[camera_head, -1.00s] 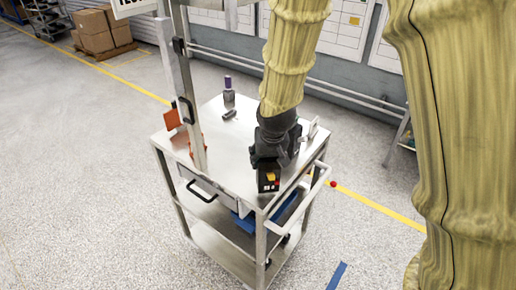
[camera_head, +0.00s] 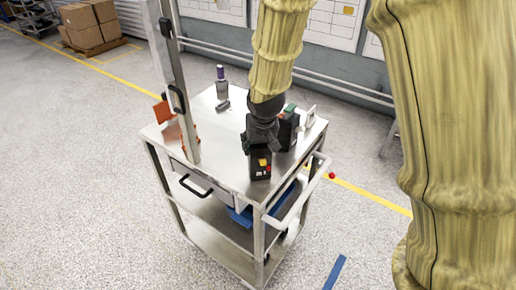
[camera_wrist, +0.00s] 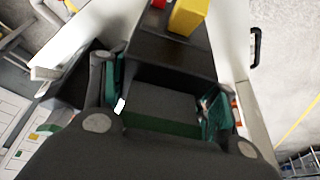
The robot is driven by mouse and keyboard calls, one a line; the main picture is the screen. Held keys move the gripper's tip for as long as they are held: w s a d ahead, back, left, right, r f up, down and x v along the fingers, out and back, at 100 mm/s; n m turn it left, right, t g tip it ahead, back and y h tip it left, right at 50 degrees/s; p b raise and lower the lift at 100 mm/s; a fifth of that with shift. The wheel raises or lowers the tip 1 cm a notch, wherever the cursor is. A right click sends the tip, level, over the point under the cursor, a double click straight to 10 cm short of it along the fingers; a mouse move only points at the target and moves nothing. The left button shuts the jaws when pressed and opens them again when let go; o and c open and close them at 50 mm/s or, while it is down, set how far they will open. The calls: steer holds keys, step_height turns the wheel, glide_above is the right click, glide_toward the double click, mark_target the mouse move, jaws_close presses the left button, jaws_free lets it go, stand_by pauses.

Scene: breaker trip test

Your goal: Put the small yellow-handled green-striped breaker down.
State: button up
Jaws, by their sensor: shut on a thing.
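The small breaker (camera_head: 260,164) is dark, with a yellow handle and a red part on its face. It is upright over the near right part of the metal cart top (camera_head: 217,170); I cannot tell whether its base touches. My gripper (camera_head: 262,136) is shut on its upper end from above. In the wrist view the breaker's dark body (camera_wrist: 165,90) sits between my fingers (camera_wrist: 160,100). Its yellow handle (camera_wrist: 188,16) and green stripe (camera_wrist: 160,126) show there.
Another dark block with a green top (camera_head: 289,128) stands close behind and right. A small white plate (camera_head: 311,116) is beside it. A purple-capped bottle (camera_head: 221,82) and small dark cylinder (camera_head: 222,106) stand farther back. A metal post (camera_head: 178,85) rises at left.

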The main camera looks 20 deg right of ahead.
mark_target(262, 158)
steer(key=shift+s, duration=0.1)
steer(key=shift+w+f, duration=0.2)
steer(key=shift+w, duration=0.1)
steer(key=o, duration=1)
steer(key=shift+s, duration=0.2)
steer(key=o, duration=0.4)
steer(key=shift+f, duration=0.1)
steer(key=shift+o, duration=0.2)
steer(key=b+v, duration=0.2)
steer(key=v, duration=1)
steer(key=shift+r, duration=0.25)
steer(key=shift+w, duration=0.1)
